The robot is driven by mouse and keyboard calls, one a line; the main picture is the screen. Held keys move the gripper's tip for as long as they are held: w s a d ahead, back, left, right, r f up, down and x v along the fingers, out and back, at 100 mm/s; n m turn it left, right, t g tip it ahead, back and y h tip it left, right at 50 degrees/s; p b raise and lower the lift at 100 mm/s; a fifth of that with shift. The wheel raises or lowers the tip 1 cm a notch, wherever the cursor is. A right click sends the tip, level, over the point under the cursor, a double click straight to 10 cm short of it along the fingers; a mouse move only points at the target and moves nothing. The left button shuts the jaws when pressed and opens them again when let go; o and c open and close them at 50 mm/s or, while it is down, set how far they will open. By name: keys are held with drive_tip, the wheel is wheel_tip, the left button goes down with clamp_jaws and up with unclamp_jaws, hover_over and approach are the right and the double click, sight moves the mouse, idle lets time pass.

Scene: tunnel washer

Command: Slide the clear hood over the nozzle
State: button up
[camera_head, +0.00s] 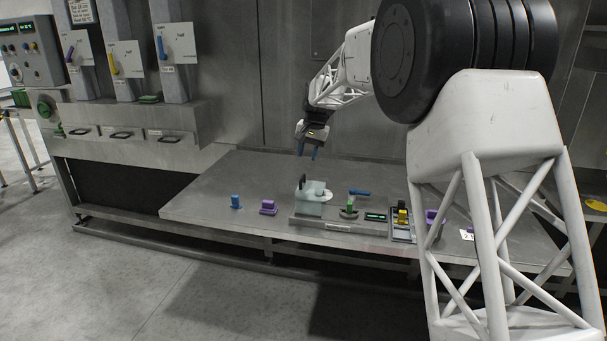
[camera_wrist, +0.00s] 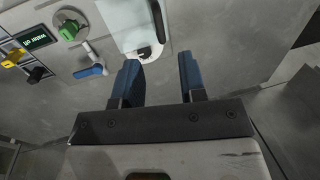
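The clear hood (camera_head: 313,198) is a pale, see-through box with a dark upright handle (camera_head: 302,182), on the metal unit on the table. In the wrist view the hood (camera_wrist: 128,18) is cut off by the top edge. Beside it lies a white rounded plate (camera_head: 328,196), with a dark piece (camera_wrist: 144,52) on it that may be the nozzle; I cannot tell how much the hood covers. My gripper (camera_head: 308,150) is above and behind the unit, pointing down. Its blue fingers (camera_wrist: 160,82) are apart with nothing between them.
The unit also has a blue lever (camera_head: 359,192), green knob (camera_head: 349,210), small display (camera_head: 376,217) and yellow piece (camera_head: 402,215). Blue (camera_head: 235,201) and purple (camera_head: 268,207) blocks stand left of it. The table (camera_head: 215,180) is bare at the back left.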

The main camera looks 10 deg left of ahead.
sight(303, 177)
drive_tip(key=shift+f, duration=0.15)
drive_tip(key=shift+a+f, duration=0.25)
drive_tip(key=shift+f, duration=1)
drive_tip(key=shift+a+f, duration=0.25)
drive_tip(key=shift+f, duration=0.95)
drive_tip(key=shift+a+f, duration=0.25)
drive_tip(key=shift+f, duration=1)
clamp_jaws()
